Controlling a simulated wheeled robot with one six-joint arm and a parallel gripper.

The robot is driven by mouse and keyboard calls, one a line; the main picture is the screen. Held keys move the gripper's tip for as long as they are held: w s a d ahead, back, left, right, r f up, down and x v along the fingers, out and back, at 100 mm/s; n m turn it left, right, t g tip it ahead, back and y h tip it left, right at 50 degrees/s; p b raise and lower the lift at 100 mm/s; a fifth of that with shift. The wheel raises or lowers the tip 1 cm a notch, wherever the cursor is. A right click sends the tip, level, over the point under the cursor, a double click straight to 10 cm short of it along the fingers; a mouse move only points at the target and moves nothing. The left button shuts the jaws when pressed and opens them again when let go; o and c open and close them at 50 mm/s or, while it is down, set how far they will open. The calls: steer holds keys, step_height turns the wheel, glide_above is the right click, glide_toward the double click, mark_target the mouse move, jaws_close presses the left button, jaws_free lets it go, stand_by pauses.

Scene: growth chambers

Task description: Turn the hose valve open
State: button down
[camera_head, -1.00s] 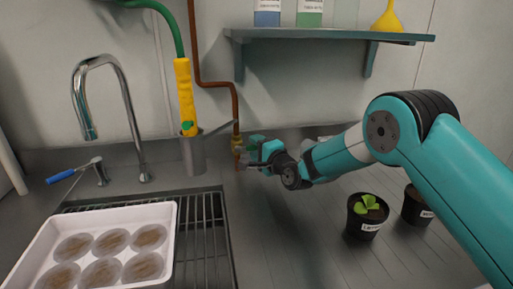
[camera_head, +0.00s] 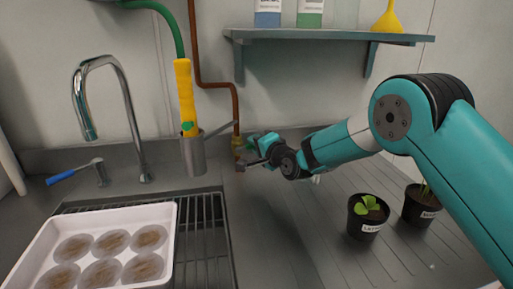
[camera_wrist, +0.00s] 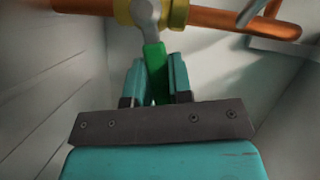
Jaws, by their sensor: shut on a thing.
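The hose valve is a brass fitting (camera_head: 237,143) on the copper pipe against the back wall. In the wrist view its brass body (camera_wrist: 178,13) sits on the pipe, with a grey metal lever ending in a green handle (camera_wrist: 155,70). My gripper (camera_wrist: 156,80) is shut on the green handle, one teal finger on each side. In the head view my gripper (camera_head: 256,151) is beside the valve, and its fingers largely hide the handle. The exact lever angle is hard to tell there.
A yellow-gripped hose wand (camera_head: 184,95) stands in a metal holder (camera_head: 193,157) left of the valve. A faucet (camera_head: 130,110), blue-handled tap (camera_head: 62,178) and white dish tray (camera_head: 170,225) are further left. A shelf (camera_head: 320,37) hangs above; potted plants (camera_head: 367,227) stand at right.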

mark_target(248, 144)
steer(key=r+n, duration=0.1)
steer(key=n+h, duration=0.1)
steer(key=n, duration=0.1)
steer(key=shift+s+a+r+g+h, duration=0.1)
steer(key=shift+a+r+g+h, duration=0.2)
steer(key=shift+a+r, duration=0.1)
steer(key=shift+s+a+r+n+h+b, duration=0.2)
steer(key=shift+a+r+n+h, duration=0.3)
steer(key=shift+n, duration=0.4)
steer(key=shift+s+a+r+n+h+b, duration=0.1)
steer(key=shift+a+r+n+h+b, duration=0.2)
steer(key=shift+n+h, duration=0.45)
steer(key=shift+n, duration=0.25)
steer(key=c, duration=1)
jaws_free()
steer(key=shift+a, duration=0.1)
